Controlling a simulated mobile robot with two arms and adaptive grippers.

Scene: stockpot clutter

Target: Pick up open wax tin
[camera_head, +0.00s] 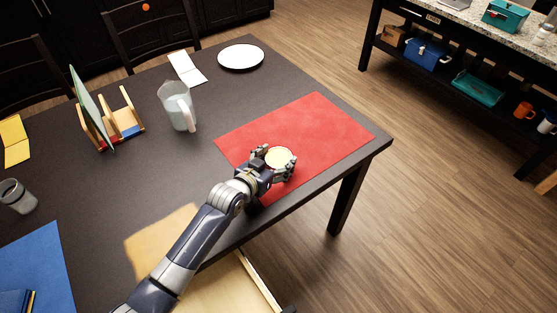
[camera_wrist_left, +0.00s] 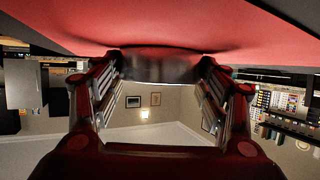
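The open wax tin (camera_head: 280,158) is a round tin with a cream top, over the red mat (camera_head: 310,122) in the head view. My left gripper (camera_head: 277,163) reaches it from the lower left, with a finger on either side of it. In the left wrist view the tin (camera_wrist_left: 160,66) shows as a dark metallic side wall against the red surface, between the fingertips of my left gripper (camera_wrist_left: 161,68). The fingers appear shut against its sides. Whether its base touches the mat cannot be told. My right gripper is not in view.
A clear pitcher (camera_head: 177,106), a white plate (camera_head: 241,57) and a wooden rack (camera_head: 108,124) stand farther back on the dark table. The mat's right part is clear, near the table's edge.

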